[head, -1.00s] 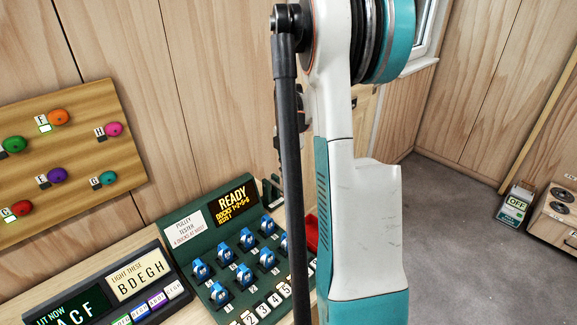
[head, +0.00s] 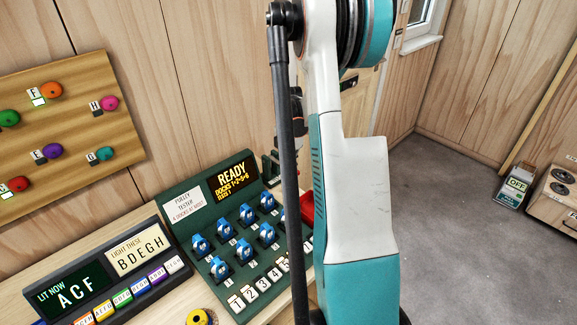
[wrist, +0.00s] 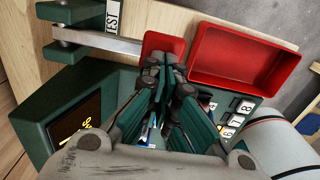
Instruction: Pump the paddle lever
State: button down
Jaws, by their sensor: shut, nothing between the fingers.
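The paddle lever shows in the wrist view as a pale metal bar (wrist: 103,40) running from a green bracket (wrist: 68,35) marked TEST to a red paddle (wrist: 160,44). My gripper (wrist: 166,64) is shut and empty, its dark fingertips close over the near edge of the paddle; I cannot tell whether they touch. In the head view my arm hides the gripper and most of the lever. The green pulley tester (head: 218,285) stands on the bench with several blue pulleys (head: 246,214) on it. Its display (head: 232,178) reads READY.
An open red tray (wrist: 245,58) lies right beside the paddle. Left of the tester is a panel (head: 70,292) reading LIT NOW ACF and LIGHT THESE BDEGH. A board of coloured holds (head: 75,130) hangs on the wall. The grey floor (head: 440,240) at right is mostly clear.

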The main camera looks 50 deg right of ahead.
aim_at(291, 174)
jog(key=f+t+b, duration=0.1)
jog(key=b, duration=0.1)
jog(key=s+f+t+b, duration=0.1)
jog(key=f+t, duration=0.1)
jog(key=shift+f+b, duration=0.3)
jog(key=shift+b, duration=0.05)
jog(key=shift+w+f+t+b, duration=0.1)
jog(key=shift+f+t+b, duration=0.4)
jog(key=shift+f+b, duration=0.25)
jog(key=shift+w+f+b, duration=0.1)
jog(key=shift+f+b, duration=0.15)
jog(key=shift+b, duration=0.05)
jog(key=shift+a, duration=0.1)
